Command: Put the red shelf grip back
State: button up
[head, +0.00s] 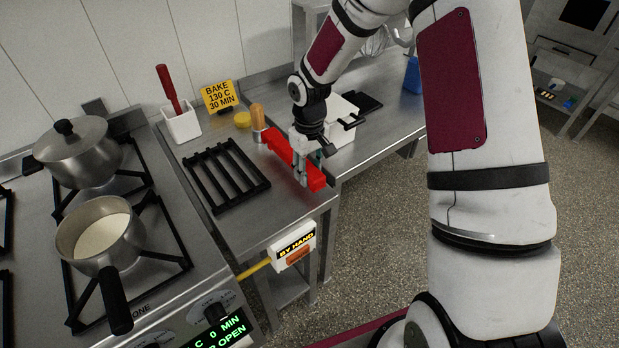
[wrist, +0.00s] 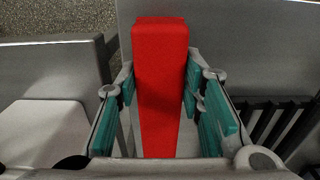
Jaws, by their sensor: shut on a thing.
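The red shelf grip (head: 284,147) is a long red bar. In the head view it is held over the right front part of the steel counter, beside the black rack. My gripper (head: 304,178) is shut on it near its front end. In the wrist view the red shelf grip (wrist: 160,80) runs lengthwise between the teal pads of my gripper (wrist: 160,105). I cannot tell whether the bar touches the counter.
A black rack (head: 226,175) lies left of the bar. A white holder (head: 181,126) with a red-handled tool, a yellow sign (head: 218,97) and a wooden-topped shaker (head: 257,117) stand behind. Pots (head: 101,236) are on the stove. A "BY HAND" sign (head: 294,246) hangs in front.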

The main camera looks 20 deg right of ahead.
jog(key=shift+s+f+p, duration=0.1)
jog(key=shift+f+p, duration=0.2)
jog(key=shift+f, duration=1.25)
jog(key=o, duration=1.2)
jog(key=shift+f, duration=0.1)
